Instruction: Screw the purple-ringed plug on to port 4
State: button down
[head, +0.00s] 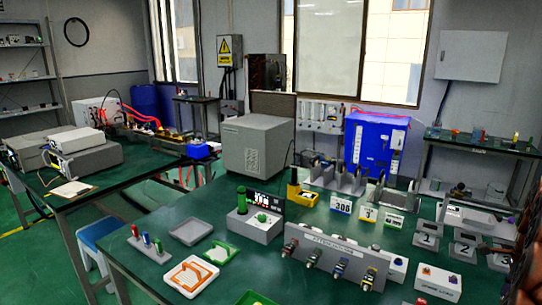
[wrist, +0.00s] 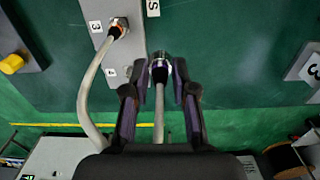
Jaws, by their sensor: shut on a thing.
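In the wrist view my gripper (wrist: 161,70) is shut on a plug (wrist: 160,58) with a metal front end. The plug's grey cable (wrist: 159,115) runs back between the fingers. The dark purplish fingers hide part of the plug, and its ring colour is hard to tell.
Another plug (wrist: 118,28) with an orange-brown ring sits on the panel, and its grey cable (wrist: 84,105) loops down at left. A yellow knob (wrist: 12,64) is at far left. In the head view, a box with several plugs (head: 336,258) stands on the green bench.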

jog(key=shift+s, duration=0.1)
jog(key=shift+s+d+f+b, duration=0.1)
jog(key=shift+s+d+b, duration=0.15)
jog(key=shift+s, duration=0.55)
jog(key=shift+s+d+f+b, duration=0.1)
jog(key=shift+s+b, duration=0.15)
jog(key=shift+s, duration=0.5)
jog(key=shift+s+d+b, duration=0.2)
jog(key=shift+s+b, duration=0.05)
jog(key=shift+s, duration=0.55)
jog(key=s, duration=0.2)
jog(key=s+d+b, duration=0.1)
jog(key=s, duration=0.1)
jog(key=shift+s+f, duration=0.15)
jog(key=shift+s, duration=0.05)
jog(key=shift+f, duration=0.1)
jog(key=shift+f+b, duration=1.4)
jog(key=shift+f, duration=1.5)
jog(key=shift+b, duration=0.6)
